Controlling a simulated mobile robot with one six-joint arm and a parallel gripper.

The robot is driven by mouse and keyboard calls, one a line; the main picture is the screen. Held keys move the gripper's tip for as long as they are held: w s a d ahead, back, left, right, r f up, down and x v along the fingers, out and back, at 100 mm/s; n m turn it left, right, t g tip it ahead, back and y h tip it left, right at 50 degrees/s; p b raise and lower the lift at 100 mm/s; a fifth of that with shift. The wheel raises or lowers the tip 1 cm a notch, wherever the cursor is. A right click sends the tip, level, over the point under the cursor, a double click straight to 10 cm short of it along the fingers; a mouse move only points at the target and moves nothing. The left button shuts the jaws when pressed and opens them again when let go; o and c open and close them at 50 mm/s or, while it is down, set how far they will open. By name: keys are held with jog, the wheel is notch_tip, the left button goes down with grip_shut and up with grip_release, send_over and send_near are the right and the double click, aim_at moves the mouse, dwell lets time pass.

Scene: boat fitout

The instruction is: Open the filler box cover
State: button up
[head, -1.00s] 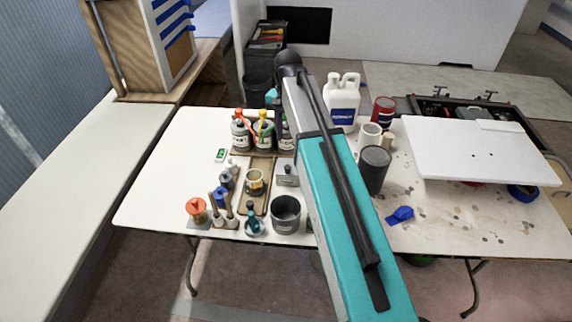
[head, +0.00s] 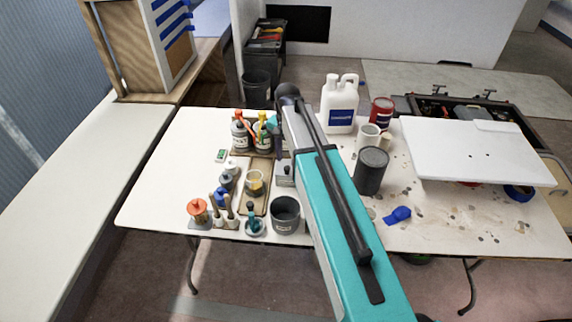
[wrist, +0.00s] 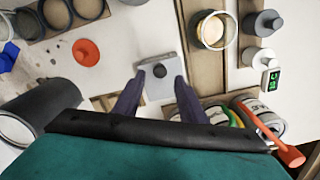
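The filler box (head: 284,181) is a small grey box on the table, beside the tan tray and partly hidden by my arm in the head view. In the wrist view its light grey cover (wrist: 153,91) lies flat and looks closed, with a dark round knob (wrist: 159,71) on top. My gripper (wrist: 156,80) is open, with one dark finger on each side of the cover and knob. I see nothing held between the fingers. I cannot tell how high the fingertips are above the cover, or whether they touch it.
Pump bottles (head: 241,135) stand just behind the box. A cup (head: 255,183) sits on the tan tray (head: 262,168). A dark grey pot (head: 285,214) stands in front, and a dark can (head: 371,170) to the right of my arm.

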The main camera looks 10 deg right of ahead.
aim_at(287, 168)
jog(key=shift+f+p, duration=0.5)
jog(key=shift+f, duration=1.9)
grip_shut()
